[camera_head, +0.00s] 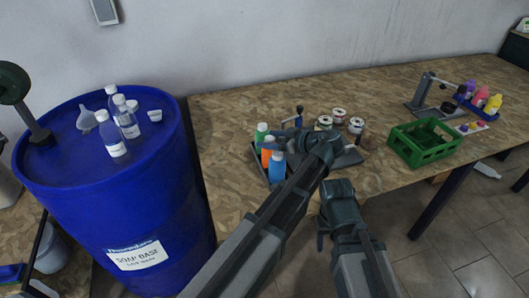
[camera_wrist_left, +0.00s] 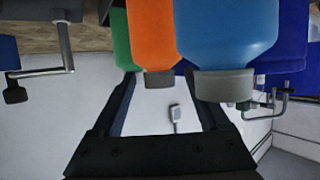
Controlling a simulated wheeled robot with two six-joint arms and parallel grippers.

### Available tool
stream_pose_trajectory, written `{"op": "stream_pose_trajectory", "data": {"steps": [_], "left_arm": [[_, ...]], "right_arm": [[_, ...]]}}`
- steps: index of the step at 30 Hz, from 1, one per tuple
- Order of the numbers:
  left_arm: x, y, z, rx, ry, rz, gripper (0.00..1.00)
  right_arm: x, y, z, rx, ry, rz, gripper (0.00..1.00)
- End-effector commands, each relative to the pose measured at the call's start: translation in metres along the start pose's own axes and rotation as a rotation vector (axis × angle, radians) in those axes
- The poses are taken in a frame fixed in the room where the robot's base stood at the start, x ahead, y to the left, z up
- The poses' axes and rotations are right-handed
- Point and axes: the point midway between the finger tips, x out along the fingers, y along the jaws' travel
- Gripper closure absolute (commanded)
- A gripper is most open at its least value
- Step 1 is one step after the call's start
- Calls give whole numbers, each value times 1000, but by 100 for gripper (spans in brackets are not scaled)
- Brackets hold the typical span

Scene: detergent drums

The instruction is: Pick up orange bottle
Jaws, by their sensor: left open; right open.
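The orange bottle (camera_head: 267,152) stands between a green bottle (camera_head: 261,136) and a blue bottle (camera_head: 277,170) in a dark tray on the wooden table. In the left wrist view the picture is upside down: the orange bottle (camera_wrist_left: 152,35) hangs from the top with its grey cap down, between the green bottle (camera_wrist_left: 120,40) and the large blue bottle (camera_wrist_left: 225,30). My left gripper (camera_wrist_left: 165,85) is open, its fingers spread to either side of the orange cap's line; contact cannot be told. My right gripper (camera_head: 322,236) is open and empty at the table's front edge.
A blue drum (camera_head: 115,210) with clear bottles and a funnel (camera_head: 86,120) on top stands left of the table. A green crate (camera_head: 421,144) stands to the right. The table's back left is bare.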

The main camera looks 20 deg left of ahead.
Motion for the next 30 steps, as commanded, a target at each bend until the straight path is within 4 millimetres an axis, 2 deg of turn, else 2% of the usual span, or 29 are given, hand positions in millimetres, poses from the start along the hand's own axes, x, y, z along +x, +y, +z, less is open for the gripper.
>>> {"op": "stream_pose_trajectory", "data": {"steps": [2, 15, 30], "left_arm": [[0, 0, 0, 0, 0, 0, 22], [0, 0, 0, 0, 0, -1, 100], [0, 0, 0, 0, 0, -1, 100]], "right_arm": [[0, 0, 0, 0, 0, 0, 50], [0, 0, 0, 0, 0, 0, 50], [0, 0, 0, 0, 0, 0, 50]]}}
